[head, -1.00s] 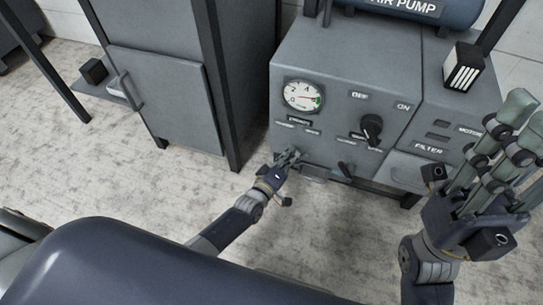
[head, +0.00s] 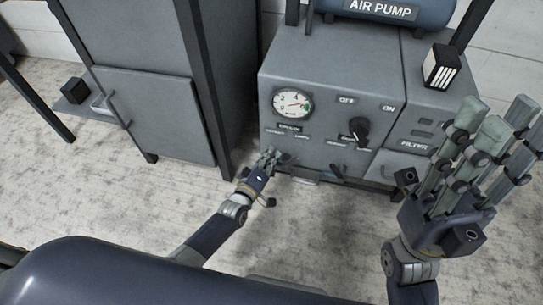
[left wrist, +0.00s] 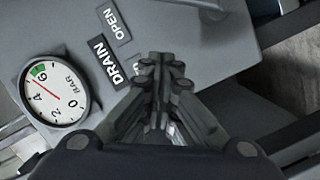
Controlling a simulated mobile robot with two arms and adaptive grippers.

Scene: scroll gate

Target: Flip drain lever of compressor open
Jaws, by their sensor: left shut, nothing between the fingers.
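The compressor (head: 317,67) is a grey cabinet with a gauge, a knob and labels on its front. The DRAIN label (left wrist: 107,62) and the OPEN label (left wrist: 113,24) show in the left wrist view. A dark lever-like part (head: 287,158) shows low on the front beside my left fingertips; it looks like the drain lever. Whether they touch cannot be told, and in the left wrist view the fingers hide that spot. My left gripper (head: 270,156) is shut and empty at the lower left of the front. My right gripper (head: 490,135) is open, raised at the right.
The gauge (head: 292,102) sits above the drain labels, with a black knob (head: 358,130) to its right. Another dark lever (head: 337,171) is low on the front. A grey cabinet (head: 155,110) stands to the left. The floor before the compressor is clear.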

